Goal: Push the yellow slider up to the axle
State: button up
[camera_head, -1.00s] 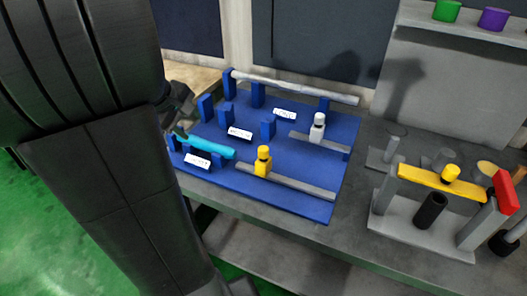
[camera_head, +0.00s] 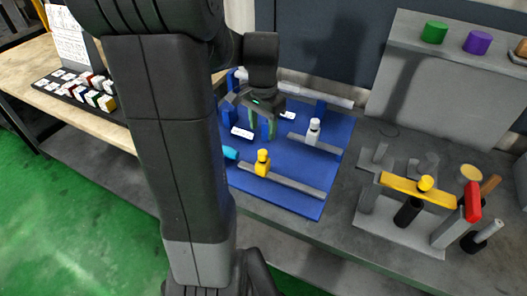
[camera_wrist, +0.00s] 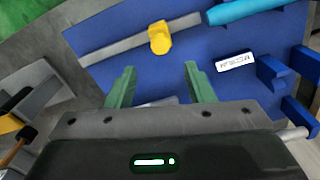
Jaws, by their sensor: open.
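The yellow slider (camera_head: 262,163) stands upright on a grey rail (camera_head: 295,183) along the front of the blue board. In the wrist view the slider (camera_wrist: 160,38) sits on the rail beyond my fingertips. The cyan rod (camera_head: 229,153), apparently the axle, is mostly hidden behind my arm. In the wrist view the axle (camera_wrist: 248,11) lies near the rail's end, with a gap to the slider. My gripper (camera_head: 262,132) is open and empty, its green fingers pointing down over the board behind the slider. The fingers (camera_wrist: 160,76) touch nothing that I can see.
A white slider (camera_head: 313,131) stands on a second rail to the right. Blue posts and a long pale bar are at the back. A grey fixture with a yellow bar (camera_head: 415,190) is at the right. Blue board (camera_head: 307,162) between the rails is clear.

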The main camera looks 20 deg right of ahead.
aim_at(262, 152)
notch_tip(262, 152, down, 11)
jog(key=shift+f, duration=0.1)
jog(key=shift+c, duration=0.2)
grip_shut()
